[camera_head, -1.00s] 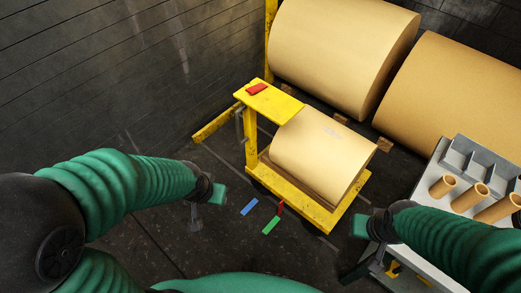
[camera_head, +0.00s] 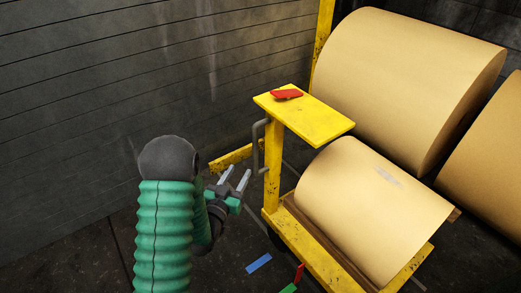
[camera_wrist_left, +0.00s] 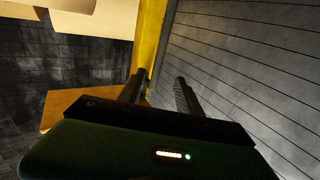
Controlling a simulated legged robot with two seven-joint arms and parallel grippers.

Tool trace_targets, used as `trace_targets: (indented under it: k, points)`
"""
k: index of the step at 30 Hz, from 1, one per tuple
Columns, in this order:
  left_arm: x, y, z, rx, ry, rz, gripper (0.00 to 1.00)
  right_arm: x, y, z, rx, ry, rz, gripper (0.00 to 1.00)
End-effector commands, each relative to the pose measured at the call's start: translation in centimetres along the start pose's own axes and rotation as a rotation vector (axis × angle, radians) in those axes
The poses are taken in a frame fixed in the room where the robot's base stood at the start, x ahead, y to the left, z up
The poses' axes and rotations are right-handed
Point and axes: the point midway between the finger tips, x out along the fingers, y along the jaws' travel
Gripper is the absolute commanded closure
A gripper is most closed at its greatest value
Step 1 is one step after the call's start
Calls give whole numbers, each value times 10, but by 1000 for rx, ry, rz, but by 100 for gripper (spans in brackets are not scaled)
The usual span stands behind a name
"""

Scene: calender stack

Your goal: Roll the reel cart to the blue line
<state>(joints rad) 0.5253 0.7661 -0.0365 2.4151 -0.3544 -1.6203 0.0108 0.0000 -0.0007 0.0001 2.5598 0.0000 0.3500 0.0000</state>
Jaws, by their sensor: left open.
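The yellow reel cart (camera_head: 272,188) stands right of centre in the head view, with a tan paper reel (camera_head: 365,205) on its bed. A grey handle (camera_head: 256,145) is fixed to the left side of its post, under the yellow top plate. The blue line (camera_head: 259,263) is a short strip on the dark floor, left of the cart's near corner. My left gripper (camera_head: 236,179) is open and empty, a little left of the cart post and below the handle. Its two fingers (camera_wrist_left: 158,92) show in the left wrist view, with yellow parts beyond. My right gripper is out of view.
A red object (camera_head: 287,94) lies on the cart's top plate. A red strip (camera_head: 299,272) and a green strip (camera_head: 288,288) lie near the blue one. Large tan reels (camera_head: 410,75) stand behind the cart. A dark panelled wall (camera_head: 110,100) bounds the left side.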

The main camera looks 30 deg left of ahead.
Motion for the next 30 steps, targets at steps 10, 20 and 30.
trace_targets:
  k: [10,20,30]
  points:
    - [92,1,2,2,2,2,59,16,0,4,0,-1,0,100]
    - [148,1,2,0,-3,1,59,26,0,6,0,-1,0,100]
    - [151,1,1,0,-3,1,65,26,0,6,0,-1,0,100]
